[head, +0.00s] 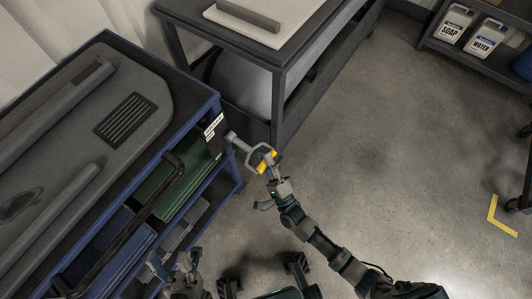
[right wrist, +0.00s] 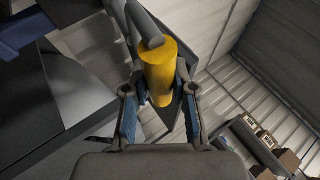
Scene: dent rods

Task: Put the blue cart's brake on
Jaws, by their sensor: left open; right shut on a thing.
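The blue cart (head: 172,136) stands at the left, with a grey panel on top. A grey forked lever (head: 236,140) sticks out from its corner, beside a small white label, and ends in a yellow grip (head: 265,161). My right gripper (head: 270,166) is shut on this grip. In the right wrist view the yellow grip (right wrist: 159,72) stands between my two fingers, with the grey lever bar curving over it. My left gripper (head: 175,266) is open and empty near the cart's front side, low in the head view. Whether the brake is on cannot be told.
A black handle bar (head: 127,232) runs along the cart's front, over green and blue cases. A dark grey workbench (head: 283,84) stands close behind the cart. A shelf with soap and water jugs (head: 455,24) is at the upper right.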

